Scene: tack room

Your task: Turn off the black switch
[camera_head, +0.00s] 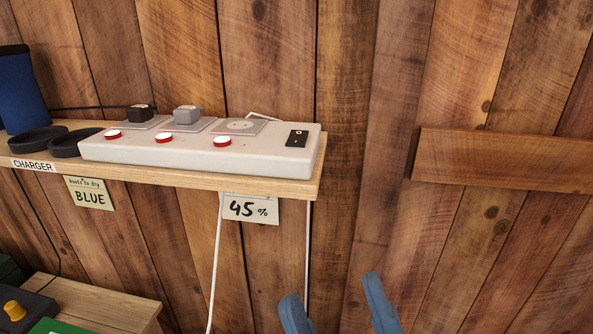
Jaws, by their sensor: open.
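The black switch (297,138) is a small rocker on the right end of a light grey power strip (190,155). It carries a white mark near its top; its on or off position is too small to tell. The strip lies on a narrow wooden shelf (313,183) against the plank wall. My gripper (335,300) shows at the bottom edge as two blue-grey fingers, spread apart and empty. It is below and to the right of the shelf's right end, apart from the switch.
Black and grey plugs (187,115) sit in the strip beside red and white buttons (222,141). Dark rings (36,139) and a blue cylinder (20,90) are at left. White cables (215,265) hang below. A wooden rail (505,160) crosses the right wall.

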